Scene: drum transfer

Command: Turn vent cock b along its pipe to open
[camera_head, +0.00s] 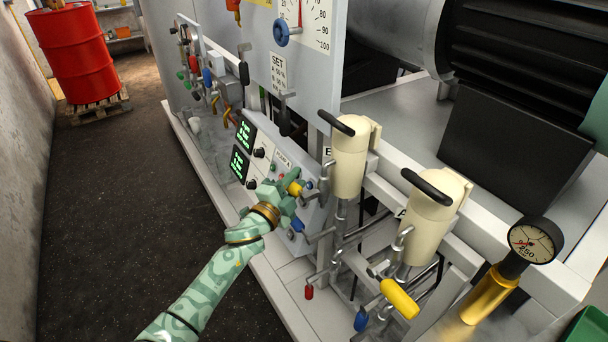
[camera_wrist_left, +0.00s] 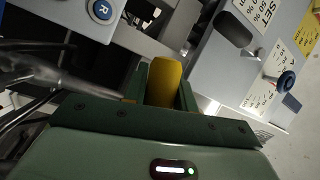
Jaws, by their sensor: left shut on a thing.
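My left gripper (camera_head: 286,192) is shut on a yellow handle (camera_head: 296,188) beside the rear cream canister (camera_head: 350,156). This canister stands by a partly covered letter tag, so the handle looks like that of vent cock b. In the left wrist view the yellow handle (camera_wrist_left: 163,82) stands between the two dark green fingers (camera_wrist_left: 162,92). The cock's body and its pipe are largely hidden, so I cannot tell the handle's angle to the pipe. A similar yellow handle (camera_head: 399,298) sits low by the front canister (camera_head: 428,222), marked A. My right gripper is not in view.
Near the held handle are a blue handle (camera_head: 298,224), a red one (camera_head: 309,292) and a panel with green displays (camera_head: 240,165). A pressure gauge (camera_head: 535,240) stands at the right. A red drum (camera_head: 75,50) is at the back left. The dark floor (camera_head: 100,220) is clear.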

